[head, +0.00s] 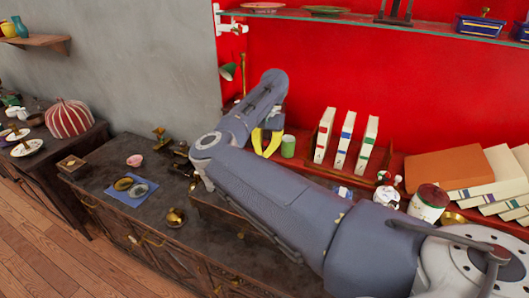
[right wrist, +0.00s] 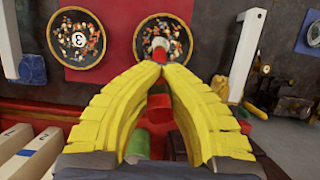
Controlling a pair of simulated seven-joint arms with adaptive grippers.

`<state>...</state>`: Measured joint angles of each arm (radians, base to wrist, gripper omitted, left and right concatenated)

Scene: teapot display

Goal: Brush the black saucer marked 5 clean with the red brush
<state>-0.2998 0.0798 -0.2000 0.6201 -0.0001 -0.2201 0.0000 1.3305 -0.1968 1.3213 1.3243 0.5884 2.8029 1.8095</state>
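My right gripper (head: 267,153) has yellow fingers and stands by the back shelf. In the right wrist view its fingertips (right wrist: 160,66) close on a slim red piece that looks like the red brush (right wrist: 160,56); its shape is mostly hidden by the fingers. Just beyond it is a round black saucer with a gold rim (right wrist: 180,42), strewn with coloured specks. Its pale centre mark is partly covered, so I cannot read it or tell whether brush and saucer touch. A similar speckled saucer (right wrist: 62,48) marked 3 lies to its left. My left gripper is not in view.
In the head view, a green cup (head: 288,146) and upright books (head: 345,140) stand close to the right gripper. A blue mat (head: 120,199) with two saucers lies farther left on the dark cabinet top.

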